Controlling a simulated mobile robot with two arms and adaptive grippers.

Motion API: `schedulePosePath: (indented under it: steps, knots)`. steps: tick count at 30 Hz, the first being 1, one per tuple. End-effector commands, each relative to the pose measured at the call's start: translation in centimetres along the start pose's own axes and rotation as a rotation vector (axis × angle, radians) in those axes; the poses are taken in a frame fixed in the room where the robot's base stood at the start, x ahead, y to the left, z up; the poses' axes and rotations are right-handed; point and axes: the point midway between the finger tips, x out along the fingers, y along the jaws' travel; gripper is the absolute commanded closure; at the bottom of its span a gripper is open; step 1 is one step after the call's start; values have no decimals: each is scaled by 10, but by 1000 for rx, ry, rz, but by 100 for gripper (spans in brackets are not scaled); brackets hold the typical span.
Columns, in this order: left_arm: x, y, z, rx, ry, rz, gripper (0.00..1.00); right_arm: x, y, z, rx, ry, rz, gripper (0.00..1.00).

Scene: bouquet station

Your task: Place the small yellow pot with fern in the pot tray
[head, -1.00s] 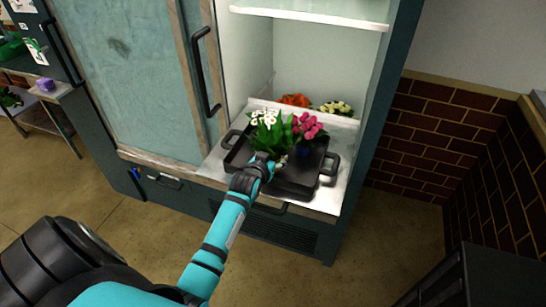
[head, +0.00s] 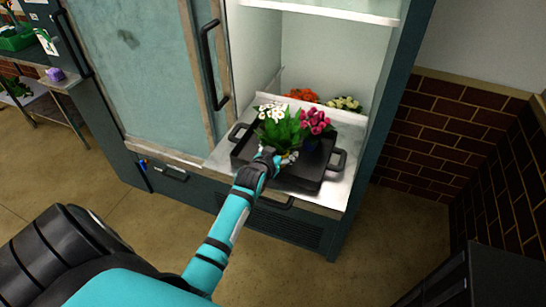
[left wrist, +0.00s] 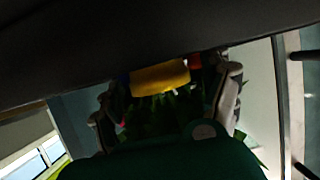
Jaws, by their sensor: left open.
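The black pot tray (head: 240,155) with side handles sits on the metal shelf of the open cabinet. The green leafy fern (head: 283,131) stands up over the tray, among flowers. Its small yellow pot (left wrist: 160,78) shows in the left wrist view against the dark tray; in the head view my gripper and the leaves hide it. My left gripper (head: 287,158) is at the front of the fern, over the tray. Its fingers (left wrist: 168,103) are apart, one on each side of the pot and leaves. Whether they touch it I cannot tell. My right gripper is not in view.
White flowers (head: 271,111) and pink flowers (head: 315,119) stand beside the fern at the tray. Orange flowers (head: 301,95) and pale yellow flowers (head: 344,103) are behind it. The cabinet wall (head: 385,110) bounds the right side. The tray's front right is clear.

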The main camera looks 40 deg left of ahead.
Motion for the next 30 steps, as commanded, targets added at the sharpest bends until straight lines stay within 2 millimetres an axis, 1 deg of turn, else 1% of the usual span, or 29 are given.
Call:
schedulePosePath:
  steps: [5, 9, 12, 15, 18, 21, 30]
  knots:
    - [-32, 0, 2, 0, -1, 0, 20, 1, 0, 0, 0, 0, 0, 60]
    - [-63, 0, 2, -1, -2, 0, 20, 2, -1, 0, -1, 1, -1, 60]
    - [-82, 0, 2, -1, -2, 0, 20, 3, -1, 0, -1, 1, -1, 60]
    - [-97, 0, 2, 0, -1, 0, 20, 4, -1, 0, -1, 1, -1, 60]
    - [-107, 0, 1, 0, -2, 0, 20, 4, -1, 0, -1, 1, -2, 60]
    - [-112, 0, 1, -1, -2, 0, 20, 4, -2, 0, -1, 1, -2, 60]
    - [-113, 0, 1, -1, -2, 0, 20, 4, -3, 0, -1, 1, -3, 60]
